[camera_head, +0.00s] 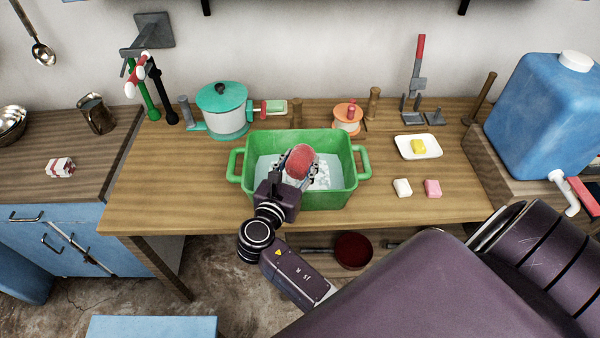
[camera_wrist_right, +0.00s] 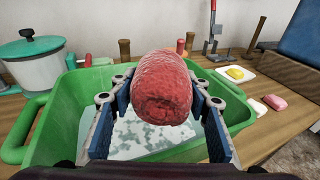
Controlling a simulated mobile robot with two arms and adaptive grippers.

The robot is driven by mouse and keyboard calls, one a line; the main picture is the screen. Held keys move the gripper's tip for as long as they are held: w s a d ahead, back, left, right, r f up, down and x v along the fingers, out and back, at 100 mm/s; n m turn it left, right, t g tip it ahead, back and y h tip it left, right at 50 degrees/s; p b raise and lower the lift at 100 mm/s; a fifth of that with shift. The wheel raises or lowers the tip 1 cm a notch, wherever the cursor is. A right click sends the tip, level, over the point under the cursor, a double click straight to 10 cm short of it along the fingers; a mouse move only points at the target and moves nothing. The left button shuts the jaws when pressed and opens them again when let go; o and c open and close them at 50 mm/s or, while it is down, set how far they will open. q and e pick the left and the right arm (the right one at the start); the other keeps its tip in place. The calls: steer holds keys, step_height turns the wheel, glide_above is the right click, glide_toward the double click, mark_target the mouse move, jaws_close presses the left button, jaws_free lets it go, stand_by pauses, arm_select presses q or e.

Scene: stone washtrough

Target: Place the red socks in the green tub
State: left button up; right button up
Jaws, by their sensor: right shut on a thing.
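The red socks (camera_head: 299,160) are a rolled, rounded red bundle. They also show large in the right wrist view (camera_wrist_right: 162,88), between the two fingers. My right gripper (camera_head: 298,171) is shut on them and holds them over the green tub (camera_head: 237,166). The tub stands on the wooden worktop and has a handle at each end. Pale, foamy water shows inside it in the right wrist view. The bundle appears above the water; its exact height cannot be told. My left gripper is not in view.
A teal-lidded pot (camera_head: 225,110) and an orange-lidded jar (camera_head: 347,118) stand behind the tub. To the right are a white dish (camera_head: 430,153) with yellow soap, a white bar (camera_head: 402,187), a pink bar (camera_head: 433,188) and a blue water container (camera_head: 540,120).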

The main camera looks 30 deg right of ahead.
step_height(320, 180, down, 3)
steer(key=b, duration=0.3)
steer(key=shift+f, duration=0.15)
steer(key=shift+f, duration=0.55)
steer(key=o, duration=1.1)
